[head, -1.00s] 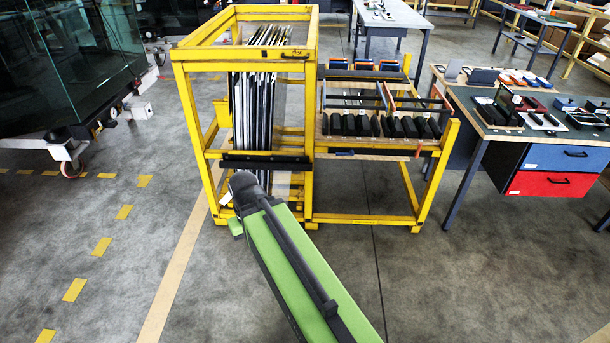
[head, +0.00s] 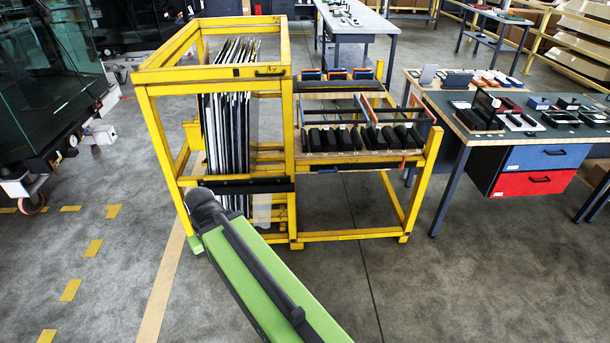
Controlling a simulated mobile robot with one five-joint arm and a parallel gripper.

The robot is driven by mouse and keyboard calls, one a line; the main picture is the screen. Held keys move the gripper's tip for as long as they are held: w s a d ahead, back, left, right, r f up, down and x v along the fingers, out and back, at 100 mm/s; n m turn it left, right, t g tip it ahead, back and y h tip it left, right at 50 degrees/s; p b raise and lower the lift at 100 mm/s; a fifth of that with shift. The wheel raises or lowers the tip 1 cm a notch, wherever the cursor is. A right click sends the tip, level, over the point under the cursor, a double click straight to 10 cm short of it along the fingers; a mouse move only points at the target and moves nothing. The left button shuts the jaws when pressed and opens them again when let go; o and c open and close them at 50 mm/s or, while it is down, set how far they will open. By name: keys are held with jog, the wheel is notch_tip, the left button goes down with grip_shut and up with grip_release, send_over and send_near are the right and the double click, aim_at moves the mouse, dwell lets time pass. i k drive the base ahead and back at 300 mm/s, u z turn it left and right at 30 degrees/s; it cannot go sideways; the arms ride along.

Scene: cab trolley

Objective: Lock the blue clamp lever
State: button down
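A small blue part (head: 327,171), which may be the blue clamp lever, shows under the front edge of the shelf on the yellow trolley (head: 350,235). It is too small to tell how the lever stands. A small orange part (head: 404,165) sits farther right along the same edge. A blue upright bar (head: 371,110) stands beside an orange one above the shelf. My green arm reaches up from the bottom toward the trolley's lower left part. My gripper is not visible; the dark end of the arm link hides what lies beyond it.
Dark and white panels (head: 225,125) stand upright in the trolley's left bay. Several black blocks (head: 350,139) line the shelf. A table (head: 470,135) with blue and red drawers stands at right, glass panes (head: 50,80) at left. Floor (head: 470,290) in front is clear.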

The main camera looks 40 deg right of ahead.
aim_at(334, 169)
jog(key=u, duration=0.15)
jog(key=i, duration=1)
jog(key=z, duration=0.15)
